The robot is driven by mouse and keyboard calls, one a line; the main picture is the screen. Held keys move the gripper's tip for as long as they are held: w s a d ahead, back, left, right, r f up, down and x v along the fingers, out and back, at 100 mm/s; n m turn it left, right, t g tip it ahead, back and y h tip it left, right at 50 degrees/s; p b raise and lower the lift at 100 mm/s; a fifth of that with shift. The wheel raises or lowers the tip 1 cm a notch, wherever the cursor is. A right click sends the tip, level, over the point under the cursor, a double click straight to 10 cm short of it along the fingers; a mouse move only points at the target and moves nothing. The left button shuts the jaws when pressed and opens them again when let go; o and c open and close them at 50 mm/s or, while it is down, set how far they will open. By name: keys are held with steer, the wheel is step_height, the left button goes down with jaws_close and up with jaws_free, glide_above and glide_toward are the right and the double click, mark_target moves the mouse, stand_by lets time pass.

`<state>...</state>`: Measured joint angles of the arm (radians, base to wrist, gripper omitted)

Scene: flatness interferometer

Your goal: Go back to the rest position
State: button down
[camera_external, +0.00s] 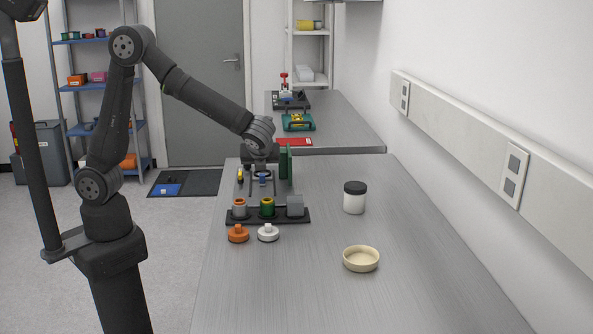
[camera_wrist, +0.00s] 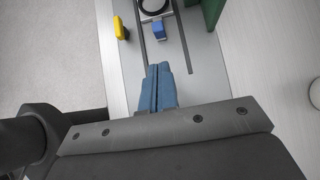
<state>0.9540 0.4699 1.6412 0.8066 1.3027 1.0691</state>
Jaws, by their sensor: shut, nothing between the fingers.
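My gripper (camera_wrist: 157,88) has blue fingers that are closed together, with nothing visible between them. In the wrist view it is over a grey plate (camera_wrist: 208,75) with two dark rails, short of a small blue block (camera_wrist: 158,31) and a round dark-ringed part (camera_wrist: 153,7). In the external view my arm reaches from the left over the far end of the near bench (camera_external: 330,200). The blue part (camera_external: 263,177) shows there below the wrist, and the fingers are hard to make out.
A yellow part (camera_wrist: 121,28) and a green upright (camera_external: 286,163) flank the plate. A dark holder (camera_external: 304,219) carries several cups. An orange knob (camera_external: 238,234), a white knob (camera_external: 268,233), a black-lidded jar (camera_external: 354,198) and a cream dish (camera_external: 361,259) stand nearby.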

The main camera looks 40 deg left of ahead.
mark_target(262, 180)
steer(key=x, duration=1)
steer(key=shift+r, duration=0.1)
steer(key=shift+r, duration=0.1)
steer(key=v, duration=1)
steer(key=x, duration=1)
steer(key=shift+w+a+f, duration=0.1)
steer(key=shift+a+f, duration=0.1)
steer(key=shift+f, duration=0.05)
steer(key=s+d, duration=0.8)
steer(key=shift+d, duration=0.1)
steer(key=v, duration=1)
steer(key=a+r+n+g+h, duration=0.1)
steer(key=a+r+n, duration=0.2)
steer(key=a, duration=0.5)
steer(key=shift+a+n+g, duration=0.15)
steer(key=shift+n+g, duration=0.25)
steer(key=shift+n, duration=0.1)
